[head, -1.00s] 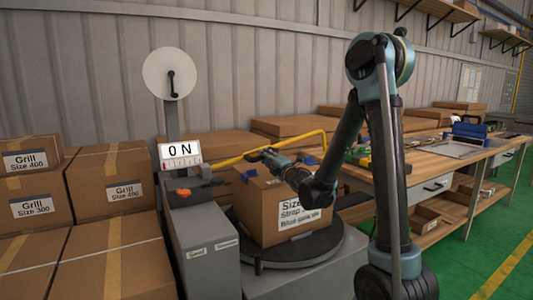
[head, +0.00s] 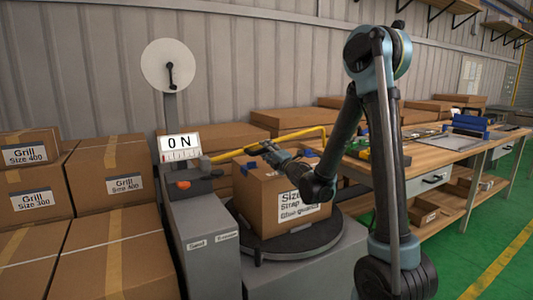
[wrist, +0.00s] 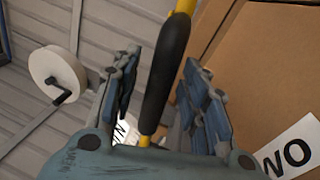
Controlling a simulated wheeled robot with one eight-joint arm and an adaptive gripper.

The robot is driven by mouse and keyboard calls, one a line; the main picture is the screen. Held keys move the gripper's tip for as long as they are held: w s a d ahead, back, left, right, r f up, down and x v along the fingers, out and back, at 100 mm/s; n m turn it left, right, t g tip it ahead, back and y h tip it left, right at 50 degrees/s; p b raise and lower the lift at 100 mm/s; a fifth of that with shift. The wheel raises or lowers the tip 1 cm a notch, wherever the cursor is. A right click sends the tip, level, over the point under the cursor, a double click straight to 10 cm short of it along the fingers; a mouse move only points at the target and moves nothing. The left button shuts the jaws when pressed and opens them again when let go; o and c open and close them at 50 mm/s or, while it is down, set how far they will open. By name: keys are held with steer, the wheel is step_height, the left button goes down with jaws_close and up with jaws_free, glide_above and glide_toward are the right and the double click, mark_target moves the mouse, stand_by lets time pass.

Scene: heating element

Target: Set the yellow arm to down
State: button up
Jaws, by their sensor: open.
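The yellow arm (head: 308,132) is a bent yellow bar that reaches from the machine across above the cardboard box on the turntable. In the wrist view its black grip (wrist: 167,75) runs between my two fingers, with yellow bar at both ends. My gripper (head: 260,148) is over the box's top edge, at the yellow arm. In the wrist view my gripper (wrist: 160,68) is open, one blue finger pad on each side of the black grip, with gaps showing. The yellow arm is raised above the box; its exact joint is hard to see.
The box (head: 285,205) stands on a dark round turntable (head: 305,243). A display (head: 180,145) reads 0 N beside an orange knob (head: 183,185). Stacked cartons (head: 110,185) fill the left. A workbench (head: 425,170) is at the right, with green floor before it.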

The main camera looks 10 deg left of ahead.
steer(key=v, duration=1.2)
